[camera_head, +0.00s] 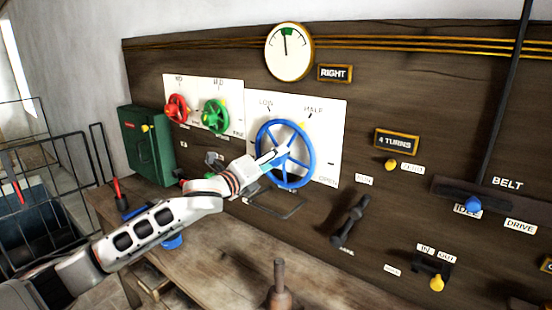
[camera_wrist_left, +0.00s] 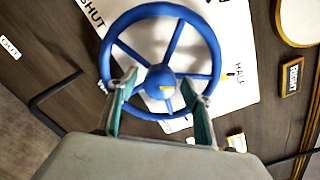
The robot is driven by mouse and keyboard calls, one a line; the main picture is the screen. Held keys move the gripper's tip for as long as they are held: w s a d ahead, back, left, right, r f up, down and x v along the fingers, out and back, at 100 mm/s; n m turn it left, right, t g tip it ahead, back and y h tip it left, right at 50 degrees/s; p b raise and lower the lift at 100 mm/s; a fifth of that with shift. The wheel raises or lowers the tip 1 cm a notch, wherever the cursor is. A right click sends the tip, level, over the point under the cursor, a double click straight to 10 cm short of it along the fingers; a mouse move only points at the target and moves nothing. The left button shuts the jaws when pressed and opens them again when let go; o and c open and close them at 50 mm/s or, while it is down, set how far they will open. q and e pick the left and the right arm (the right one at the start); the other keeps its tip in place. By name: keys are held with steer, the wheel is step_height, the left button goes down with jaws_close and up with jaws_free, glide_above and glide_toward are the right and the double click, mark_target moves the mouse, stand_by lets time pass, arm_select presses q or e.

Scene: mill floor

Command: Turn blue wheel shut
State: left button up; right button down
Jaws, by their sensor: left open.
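The blue wheel (camera_head: 313,158) is a spoked handwheel on a white plate (camera_head: 333,130) on the wooden wall. The plate reads HALF at upper right and OPEN at lower right. A yellow mark shows by the rim near HALF. In the left wrist view the blue wheel (camera_wrist_left: 216,62) fills the upper middle, and SHUT shows on the plate. My left gripper (camera_wrist_left: 159,78) is open in front of the wheel, its fingers on either side of the hub. I cannot tell whether they touch it. The left gripper (camera_head: 276,156) hides part of the wheel's left side in the head view.
A red wheel (camera_head: 176,108) and a green wheel (camera_head: 215,116) sit left of the blue one. A round gauge (camera_head: 289,52) hangs above. A dark lever (camera_head: 350,220) stands out at lower right. The wooden bench (camera_head: 215,265) lies below.

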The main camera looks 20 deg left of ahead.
arm_select(q)
steer(key=shift+w+d, duration=0.25)
steer(key=shift+w, duration=0.45)
steer(key=c, duration=1.1)
